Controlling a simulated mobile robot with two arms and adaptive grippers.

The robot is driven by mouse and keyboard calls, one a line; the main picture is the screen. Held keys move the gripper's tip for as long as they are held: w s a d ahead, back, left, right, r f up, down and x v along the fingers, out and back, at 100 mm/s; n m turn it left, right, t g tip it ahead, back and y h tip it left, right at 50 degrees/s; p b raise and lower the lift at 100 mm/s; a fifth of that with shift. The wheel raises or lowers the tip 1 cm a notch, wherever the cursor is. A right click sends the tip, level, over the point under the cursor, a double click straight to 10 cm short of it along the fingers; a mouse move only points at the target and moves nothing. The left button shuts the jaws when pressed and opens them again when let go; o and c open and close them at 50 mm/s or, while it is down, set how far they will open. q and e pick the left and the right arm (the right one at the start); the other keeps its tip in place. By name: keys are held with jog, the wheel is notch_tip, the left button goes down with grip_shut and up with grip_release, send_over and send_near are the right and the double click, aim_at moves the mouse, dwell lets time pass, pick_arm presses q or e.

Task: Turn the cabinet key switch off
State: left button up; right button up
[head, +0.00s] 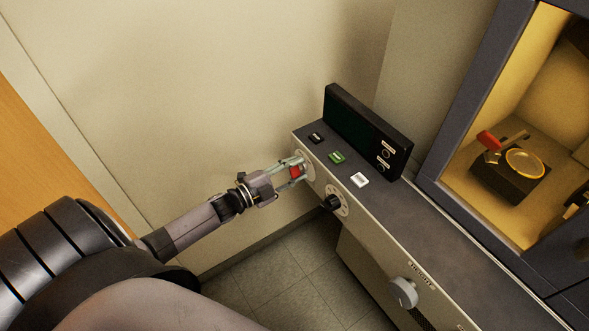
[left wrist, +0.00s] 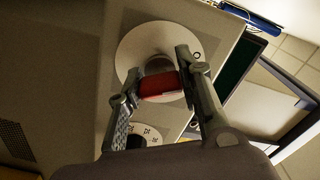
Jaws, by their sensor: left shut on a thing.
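The key switch has a red handle (head: 294,172) on the front face of the cabinet's long panel. In the left wrist view the red handle (left wrist: 160,84) lies across the middle of a round pale plate (left wrist: 136,46). A small ring-shaped mark shows on the plate, to the right of the handle. My left gripper (head: 291,173) reaches in from the left and is shut on the red handle, one finger at each end in the left wrist view. The fingers hide part of the plate. My right gripper is not in view.
A black knob (head: 333,202) on a marked dial sits close beside the key switch. Black, green and white buttons (head: 337,157) and a dark display (head: 361,128) are on top. A grey knob (head: 402,292) protrudes farther along. Open floor (head: 290,265) lies in front.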

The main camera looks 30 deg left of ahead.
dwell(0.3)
pick_arm(q)
jog(key=o, duration=1.2)
jog(key=shift+c, duration=0.2)
jog(key=v, duration=1.2)
jog(key=shift+a+f, duration=0.1)
jog(key=shift+f, duration=0.05)
